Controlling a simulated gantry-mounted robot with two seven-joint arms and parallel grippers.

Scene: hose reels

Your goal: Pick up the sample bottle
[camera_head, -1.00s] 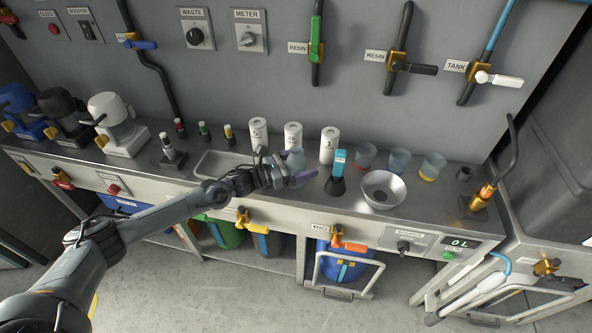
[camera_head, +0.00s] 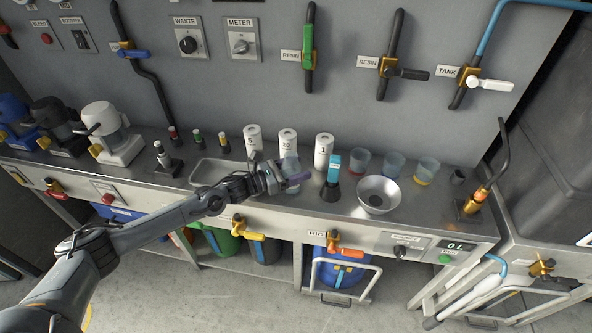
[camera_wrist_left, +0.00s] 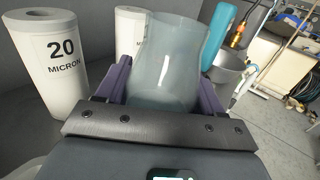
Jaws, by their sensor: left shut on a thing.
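The sample bottle, a clear bluish translucent vessel (camera_wrist_left: 165,62), stands between the purple fingers of my left gripper (camera_wrist_left: 165,92) in the left wrist view. The fingers are shut on its two sides. In the head view the bottle (camera_head: 291,164) shows in front of the middle white filter cylinder, partly covered by my left gripper (camera_head: 288,181). It looks upright. I cannot tell whether its base touches the counter. My right gripper is not in view.
White filter cylinders (camera_head: 324,151) stand just behind on the steel counter (camera_head: 420,213). A blue-topped black item (camera_head: 332,180), a metal bowl (camera_head: 378,194) and several cups (camera_head: 393,165) are to the right. A shallow sink (camera_head: 214,172) is to the left.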

